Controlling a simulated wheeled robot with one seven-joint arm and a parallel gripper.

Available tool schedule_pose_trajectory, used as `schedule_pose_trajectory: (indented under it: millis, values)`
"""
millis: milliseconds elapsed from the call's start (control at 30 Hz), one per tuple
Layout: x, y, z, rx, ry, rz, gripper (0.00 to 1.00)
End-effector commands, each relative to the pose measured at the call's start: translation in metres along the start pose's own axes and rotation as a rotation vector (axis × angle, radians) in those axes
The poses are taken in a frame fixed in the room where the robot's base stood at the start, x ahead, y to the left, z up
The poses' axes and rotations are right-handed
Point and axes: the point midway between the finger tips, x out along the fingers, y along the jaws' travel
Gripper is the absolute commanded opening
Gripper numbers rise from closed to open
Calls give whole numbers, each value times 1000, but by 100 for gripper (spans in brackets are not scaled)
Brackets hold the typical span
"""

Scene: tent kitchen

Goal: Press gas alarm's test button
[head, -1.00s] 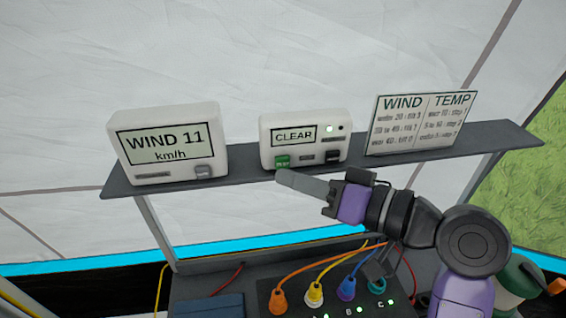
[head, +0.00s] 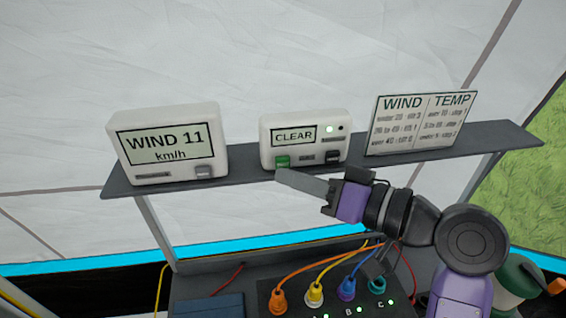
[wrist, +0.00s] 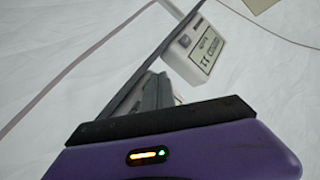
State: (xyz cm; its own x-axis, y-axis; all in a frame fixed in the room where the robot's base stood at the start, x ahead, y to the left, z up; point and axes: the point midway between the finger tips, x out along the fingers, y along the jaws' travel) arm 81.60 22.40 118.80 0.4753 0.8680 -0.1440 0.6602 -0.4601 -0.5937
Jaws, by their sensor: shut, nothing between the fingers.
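The gas alarm appears to be the white box (head: 304,139) in the middle of the shelf in the head view. Its display reads CLEAR, and a green light glows at its upper right. A green button (head: 283,161) sits at its lower left and a black one (head: 332,157) at its lower right. My gripper (head: 282,176) is shut and empty. Its fingertips are just below the green button in the picture; I cannot tell whether they touch the box. In the wrist view my fingers (wrist: 155,93) point up toward the shelf.
A wind meter (head: 168,143) reading WIND 11 km/h stands left on the shelf (head: 240,165); it also shows in the wrist view (wrist: 195,45). A WIND/TEMP card (head: 420,122) stands at the right. Below are a panel with coloured cables (head: 330,300) and lit green lamps.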

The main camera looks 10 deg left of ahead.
Motion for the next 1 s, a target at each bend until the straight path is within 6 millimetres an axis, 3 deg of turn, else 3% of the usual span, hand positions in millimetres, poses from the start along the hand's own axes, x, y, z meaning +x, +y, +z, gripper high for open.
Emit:
schedule_pose_trajectory:
  millis: [1000]
  values:
    - [7, 5, -6, 0, 0, 0, 0]
